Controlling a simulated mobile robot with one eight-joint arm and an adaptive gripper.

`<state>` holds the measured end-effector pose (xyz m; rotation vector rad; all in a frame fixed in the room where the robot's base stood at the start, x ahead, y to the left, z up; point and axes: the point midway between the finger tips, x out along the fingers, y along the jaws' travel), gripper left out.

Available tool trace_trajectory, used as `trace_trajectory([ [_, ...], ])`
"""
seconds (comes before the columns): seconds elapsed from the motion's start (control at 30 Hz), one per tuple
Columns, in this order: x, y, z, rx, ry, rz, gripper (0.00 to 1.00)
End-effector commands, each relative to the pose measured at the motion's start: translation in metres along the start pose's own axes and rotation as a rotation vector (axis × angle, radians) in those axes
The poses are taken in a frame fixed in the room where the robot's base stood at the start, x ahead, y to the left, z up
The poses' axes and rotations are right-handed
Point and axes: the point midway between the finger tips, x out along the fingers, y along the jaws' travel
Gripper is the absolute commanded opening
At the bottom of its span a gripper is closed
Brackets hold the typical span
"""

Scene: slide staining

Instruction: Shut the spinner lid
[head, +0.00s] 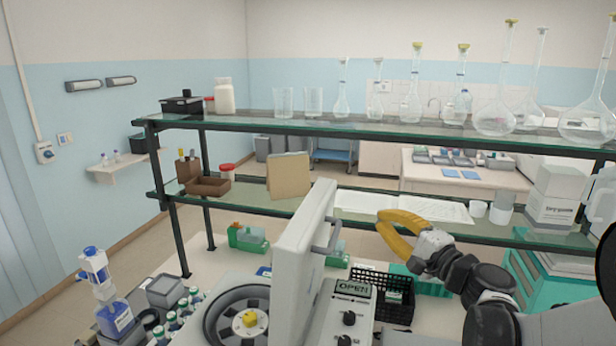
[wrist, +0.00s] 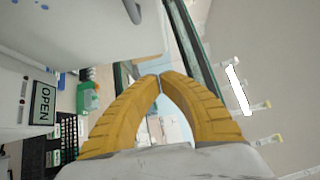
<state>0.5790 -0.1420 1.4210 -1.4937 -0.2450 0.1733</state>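The spinner is at the bottom middle of the head view, with its round dark rotor (head: 238,318) and yellow hub showing. Its white lid (head: 302,258) stands upright on the right side of the rotor, with a grey handle (head: 329,237) on its right face. The control panel (head: 345,315) beside it has a display reading OPEN, which also shows in the wrist view (wrist: 43,103). My gripper (head: 381,215) has yellow fingers and is to the right of the lid, apart from it. In the wrist view its fingertips (wrist: 160,76) meet with nothing between them.
A two-tier glass shelf (head: 380,128) with flasks and beakers runs behind the bench. A black basket (head: 385,290) stands right of the panel. Small bottles (head: 180,312) and a blue-labelled bottle (head: 115,318) stand left of the spinner. A cardboard folder (head: 289,175) is on the lower shelf.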

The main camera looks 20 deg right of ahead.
Motion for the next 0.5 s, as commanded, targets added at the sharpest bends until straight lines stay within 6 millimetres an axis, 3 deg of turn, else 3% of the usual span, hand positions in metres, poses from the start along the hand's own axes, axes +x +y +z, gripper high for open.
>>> trace_trajectory([
  [0.17,0.011,-0.004,-0.006,0.018,0.007,-0.021,0.00],
  [0.5,0.079,-0.005,-0.004,0.016,0.004,-0.019,0.00],
])
